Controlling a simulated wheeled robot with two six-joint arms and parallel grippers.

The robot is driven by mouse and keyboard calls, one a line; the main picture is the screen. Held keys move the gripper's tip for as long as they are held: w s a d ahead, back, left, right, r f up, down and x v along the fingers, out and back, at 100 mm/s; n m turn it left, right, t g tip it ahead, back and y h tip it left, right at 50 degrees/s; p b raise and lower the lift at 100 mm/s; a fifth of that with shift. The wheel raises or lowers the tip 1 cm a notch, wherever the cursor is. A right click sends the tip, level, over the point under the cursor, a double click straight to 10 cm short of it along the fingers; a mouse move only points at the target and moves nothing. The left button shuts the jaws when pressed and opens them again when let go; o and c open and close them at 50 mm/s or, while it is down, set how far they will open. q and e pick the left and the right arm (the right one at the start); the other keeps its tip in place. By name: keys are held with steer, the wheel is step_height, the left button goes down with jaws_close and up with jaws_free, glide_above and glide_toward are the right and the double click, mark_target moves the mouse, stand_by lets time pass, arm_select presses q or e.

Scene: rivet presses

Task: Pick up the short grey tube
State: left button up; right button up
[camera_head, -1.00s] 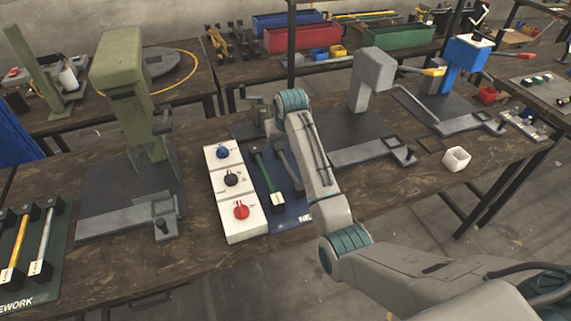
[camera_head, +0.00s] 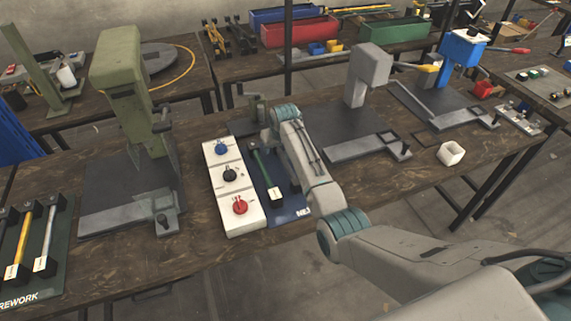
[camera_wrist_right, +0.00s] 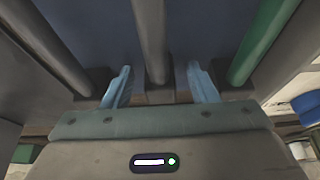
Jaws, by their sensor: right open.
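My right gripper (camera_wrist_right: 160,86) is open in the right wrist view, its two light blue fingers on either side of a grey tube (camera_wrist_right: 151,38). The tube runs between the fingers above a blue mat, with its near end in a dark block. A second grey tube (camera_wrist_right: 52,45) lies to the left and a green tube (camera_wrist_right: 266,38) to the right; which grey one is shorter, I cannot tell. In the head view, the green tube (camera_head: 263,168) shows on the blue mat (camera_head: 288,215), but my right arm hides the grey tubes and most of the gripper. My left gripper is out of view.
A white panel with blue, black and red knobs (camera_head: 223,176) stands left of the mat. A green press (camera_head: 120,80) is farther left, and a grey press (camera_head: 368,70) is to the right. A rack (camera_head: 50,285) holds more tubes.

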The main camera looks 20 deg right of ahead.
steer(key=shift+c, duration=0.4)
jaws_close()
steer(key=shift+r, duration=0.1)
step_height(320, 180, up, 9)
steer(key=shift+r+b, duration=0.1)
steer(key=shift+b, duration=0.95)
steer(key=shift+r, duration=0.35)
steer(key=shift+d, duration=0.1)
